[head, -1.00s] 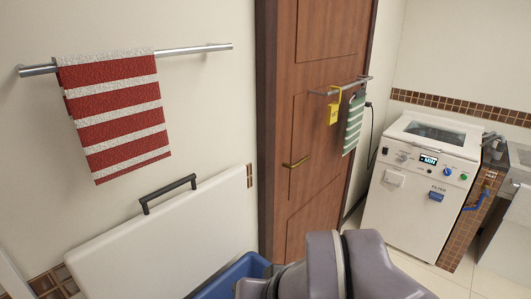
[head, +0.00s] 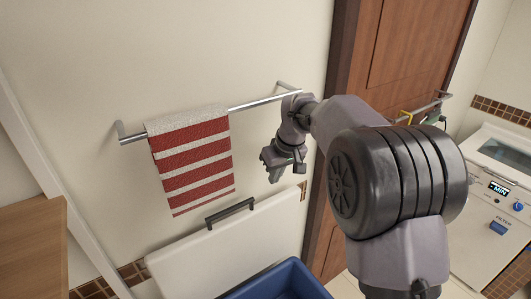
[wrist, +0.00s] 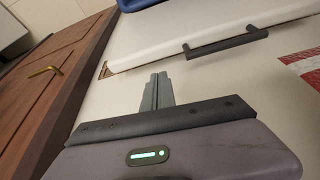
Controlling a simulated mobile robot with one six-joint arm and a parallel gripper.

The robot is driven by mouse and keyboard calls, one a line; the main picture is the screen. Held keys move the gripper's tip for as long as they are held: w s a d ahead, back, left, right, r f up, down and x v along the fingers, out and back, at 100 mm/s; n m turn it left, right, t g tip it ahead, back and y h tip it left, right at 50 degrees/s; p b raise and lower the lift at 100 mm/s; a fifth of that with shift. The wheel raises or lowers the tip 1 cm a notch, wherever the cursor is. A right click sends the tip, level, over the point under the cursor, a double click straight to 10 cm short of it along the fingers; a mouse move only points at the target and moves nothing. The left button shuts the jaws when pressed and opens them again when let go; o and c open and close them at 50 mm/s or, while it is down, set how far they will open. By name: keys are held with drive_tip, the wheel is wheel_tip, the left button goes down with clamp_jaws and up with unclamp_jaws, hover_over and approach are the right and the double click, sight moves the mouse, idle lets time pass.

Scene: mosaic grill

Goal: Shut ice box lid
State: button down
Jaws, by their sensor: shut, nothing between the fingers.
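The ice box is a blue tub (head: 278,281) at the bottom of the head view, cut off by the frame. Its white lid (head: 235,245) stands open, leaning up toward the wall. A dark handle (head: 229,213) sits on the lid's upper edge. My gripper (head: 274,177) is in front of the wall, above and to the right of the handle, and apart from it. In the wrist view my gripper (wrist: 157,78) is shut and empty. The lid (wrist: 185,42) and handle (wrist: 227,43) lie beyond it there, and a bit of the blue tub (wrist: 138,4) shows at the top.
A red-and-white striped towel (head: 192,160) hangs from a metal rail (head: 262,101) left of my gripper. A brown door (head: 405,50) stands to the right. A white machine (head: 500,175) is at the far right, and a wooden surface (head: 33,245) at the left.

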drive_tip(key=shift+n, duration=0.5)
drive_tip(key=x, duration=0.3)
drive_tip(key=w+x, duration=0.1)
drive_tip(key=x, duration=0.7)
drive_tip(key=shift+w+a+r, duration=0.2)
drive_tip(key=shift+a+r, duration=0.1)
drive_tip(key=shift+w+a+f, duration=0.1)
drive_tip(key=shift+w+f, duration=0.1)
drive_tip(key=shift+f, duration=0.45)
